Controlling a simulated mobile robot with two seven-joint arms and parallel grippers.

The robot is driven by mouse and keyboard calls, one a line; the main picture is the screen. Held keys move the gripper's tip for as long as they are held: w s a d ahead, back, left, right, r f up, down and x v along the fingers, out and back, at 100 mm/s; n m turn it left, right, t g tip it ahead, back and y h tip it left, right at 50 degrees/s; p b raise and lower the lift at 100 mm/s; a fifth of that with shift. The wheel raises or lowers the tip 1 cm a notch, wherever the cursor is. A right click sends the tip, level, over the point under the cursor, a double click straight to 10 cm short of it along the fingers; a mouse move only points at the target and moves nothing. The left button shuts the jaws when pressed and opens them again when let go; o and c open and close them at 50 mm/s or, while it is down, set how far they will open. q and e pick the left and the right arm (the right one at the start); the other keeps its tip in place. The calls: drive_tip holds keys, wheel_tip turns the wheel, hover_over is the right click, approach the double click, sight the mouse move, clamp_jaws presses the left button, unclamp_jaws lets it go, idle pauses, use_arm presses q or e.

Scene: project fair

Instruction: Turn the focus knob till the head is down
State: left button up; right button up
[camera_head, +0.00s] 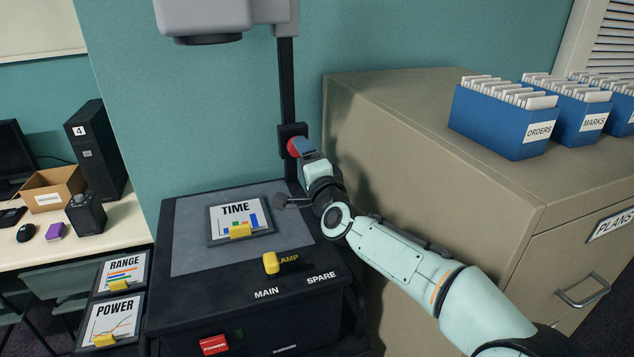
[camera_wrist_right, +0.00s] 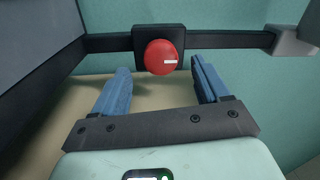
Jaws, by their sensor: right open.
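The red round focus knob (camera_head: 293,147) sits on a black block on the projector's upright post (camera_head: 288,85). In the right wrist view the knob (camera_wrist_right: 160,57) faces me, with a short white mark to the right of its centre. The grey projector head (camera_head: 215,22) is at the top of the post, high above the stage and cut by the picture's top edge. My right gripper (camera_wrist_right: 160,85) is open, its two blue fingers on either side of and short of the knob; whether they touch it I cannot tell. It also shows in the head view (camera_head: 306,148). My left gripper is not in view.
The projector base (camera_head: 180,300) carries a TIME card (camera_head: 236,218) and a yellow LAMP switch (camera_head: 270,262). A beige cabinet (camera_head: 400,110) with blue file boxes (camera_head: 503,120) stands right, close to my arm. A desk with RANGE and POWER cards beside it is left.

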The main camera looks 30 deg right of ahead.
drive_tip(key=b+v, duration=0.1)
drive_tip(key=v, duration=0.9)
